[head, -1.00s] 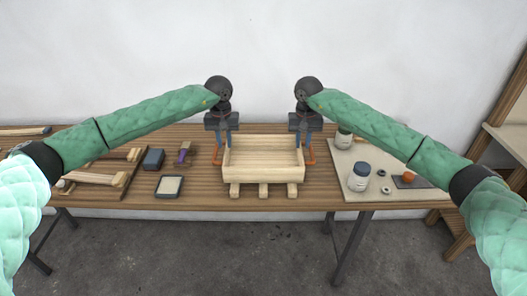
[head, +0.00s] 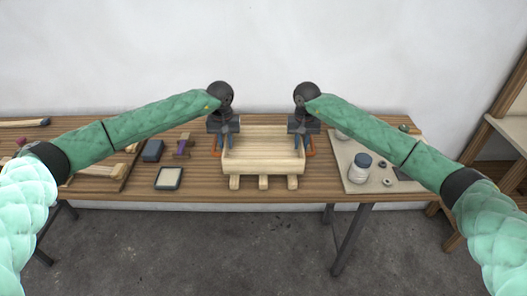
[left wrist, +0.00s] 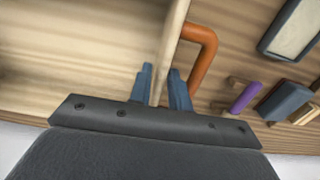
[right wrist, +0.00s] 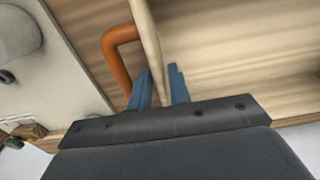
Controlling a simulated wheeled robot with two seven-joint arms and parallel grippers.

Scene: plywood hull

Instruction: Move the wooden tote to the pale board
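The wooden tote (head: 263,158), a pale open box with slats underneath, stands on the workbench in the middle of the head view. Orange handles sit on its two ends; one shows in the left wrist view (left wrist: 204,55), the other in the right wrist view (right wrist: 115,50). My left gripper (left wrist: 160,88) is open, with its blue fingers on either side of the tote's left end wall. My right gripper (right wrist: 160,85) is open, straddling the right end wall the same way. The pale board (head: 352,182) lies to the right, partly hidden by my right arm.
On the board stand a blue-lidded jar (head: 359,168) and a small ring (head: 386,182); another jar is partly hidden. Left of the tote are a dark-rimmed tray (head: 169,179), a blue block (head: 152,150) and a purple-handled tool (head: 184,147). A wooden shelf (head: 497,150) stands at the right.

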